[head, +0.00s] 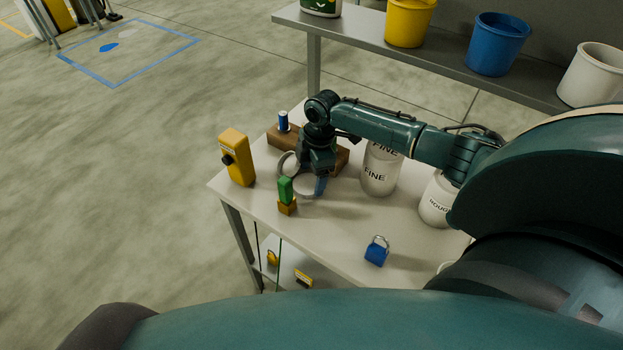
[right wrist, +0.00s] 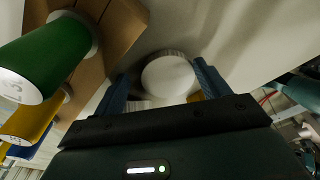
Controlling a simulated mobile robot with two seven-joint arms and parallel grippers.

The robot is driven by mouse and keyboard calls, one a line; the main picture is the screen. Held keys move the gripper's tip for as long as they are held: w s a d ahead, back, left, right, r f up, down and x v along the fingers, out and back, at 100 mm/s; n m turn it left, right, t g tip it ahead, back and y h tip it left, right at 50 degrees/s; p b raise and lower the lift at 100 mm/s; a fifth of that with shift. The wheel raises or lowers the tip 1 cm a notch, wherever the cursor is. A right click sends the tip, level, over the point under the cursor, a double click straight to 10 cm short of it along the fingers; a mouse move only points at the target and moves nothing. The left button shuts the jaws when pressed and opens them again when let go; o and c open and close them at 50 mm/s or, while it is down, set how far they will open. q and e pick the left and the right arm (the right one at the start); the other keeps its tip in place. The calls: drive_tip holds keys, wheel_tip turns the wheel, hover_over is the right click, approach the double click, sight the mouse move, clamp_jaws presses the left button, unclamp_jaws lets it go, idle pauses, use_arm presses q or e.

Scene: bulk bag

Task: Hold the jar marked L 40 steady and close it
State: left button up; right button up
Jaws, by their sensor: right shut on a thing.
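My right gripper (head: 311,182) reaches down over the table (head: 340,225). In the right wrist view its two blue fingers stand either side of a white round lid (right wrist: 168,77) with a ribbed rim, and it is shut on it. In the head view pale rounded shapes (head: 287,164) show around the gripper, partly hidden by it. I cannot read an L 40 mark on anything. Whether a jar body is under the lid is hidden. My left gripper is not in view.
A wooden rack (head: 284,139) with coloured cylinders stands behind the gripper. The table's front middle is mostly clear.

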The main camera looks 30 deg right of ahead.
sight(312, 179)
drive_tip(key=shift+f, duration=0.6)
drive_tip(key=c, duration=0.3)
drive_tip(key=shift+w+r, duration=0.1)
drive_tip(key=shift+r, duration=0.15)
drive_tip(key=c, duration=0.8)
drive_tip(key=shift+r, duration=0.1)
wheel_tip(312, 179, up, 10)
